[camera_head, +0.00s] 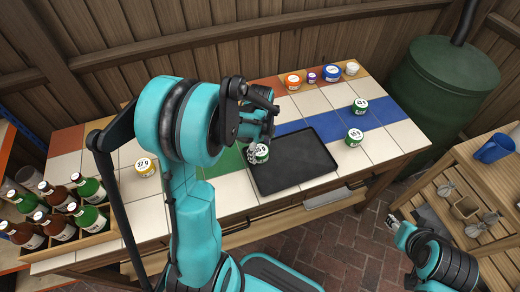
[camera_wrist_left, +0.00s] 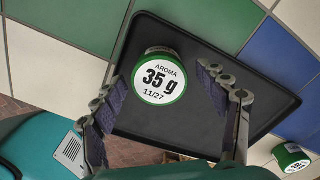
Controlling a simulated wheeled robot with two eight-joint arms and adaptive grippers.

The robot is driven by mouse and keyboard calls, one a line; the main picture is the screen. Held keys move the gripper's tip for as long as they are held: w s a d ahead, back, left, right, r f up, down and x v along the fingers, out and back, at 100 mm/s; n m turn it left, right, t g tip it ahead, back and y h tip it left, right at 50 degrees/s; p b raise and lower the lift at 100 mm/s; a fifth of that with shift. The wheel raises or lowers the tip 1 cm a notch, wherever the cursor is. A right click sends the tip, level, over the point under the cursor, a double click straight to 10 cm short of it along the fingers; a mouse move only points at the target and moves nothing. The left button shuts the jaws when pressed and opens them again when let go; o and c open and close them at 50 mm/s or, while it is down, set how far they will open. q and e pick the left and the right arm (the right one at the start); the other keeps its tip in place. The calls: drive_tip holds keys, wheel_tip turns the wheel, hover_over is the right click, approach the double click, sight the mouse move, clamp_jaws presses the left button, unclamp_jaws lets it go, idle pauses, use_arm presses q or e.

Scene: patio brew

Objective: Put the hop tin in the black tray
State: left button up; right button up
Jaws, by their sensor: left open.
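A green hop tin (camera_head: 262,152) with a white lid marked 35 g appears to stand in the black tray (camera_head: 295,172), near its left end. In the left wrist view the tin (camera_wrist_left: 158,78) is upright, inside the rim of the tray (camera_wrist_left: 215,55). My left gripper (camera_head: 258,140) is over it. In the left wrist view the fingers of this gripper (camera_wrist_left: 160,95) are spread, one on each side of the tin, with a gap on the right. My right gripper (camera_head: 396,224) is at the lower right, away from the tray; its jaws are too small to read.
Two other green-sided tins (camera_head: 360,105) (camera_head: 354,137) stand right of the tray. A yellow tin (camera_head: 147,168) marked 27 g is at the left. Several small tins (camera_head: 331,72) line the back edge. A bottle crate (camera_head: 95,240) is at the left front. The tray's middle and right are empty.

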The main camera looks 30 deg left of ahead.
sight(260, 150)
use_arm(q)
wheel_tip(260, 150, up, 10)
drive_tip(key=r+p, duration=0.1)
drive_tip(key=p, duration=0.3)
drive_tip(key=s+d+r+n+t, duration=0.7)
drive_tip(key=s+d+n, duration=0.3)
drive_tip(key=n, duration=0.8)
drive_tip(key=shift+s+d+r, duration=0.4)
drive_tip(key=shift+s, duration=0.15)
use_arm(e)
drive_tip(key=shift+r, duration=2.35)
use_arm(q)
drive_tip(key=shift+c, duration=0.4)
use_arm(e)
drive_tip(key=shift+c, duration=0.3)
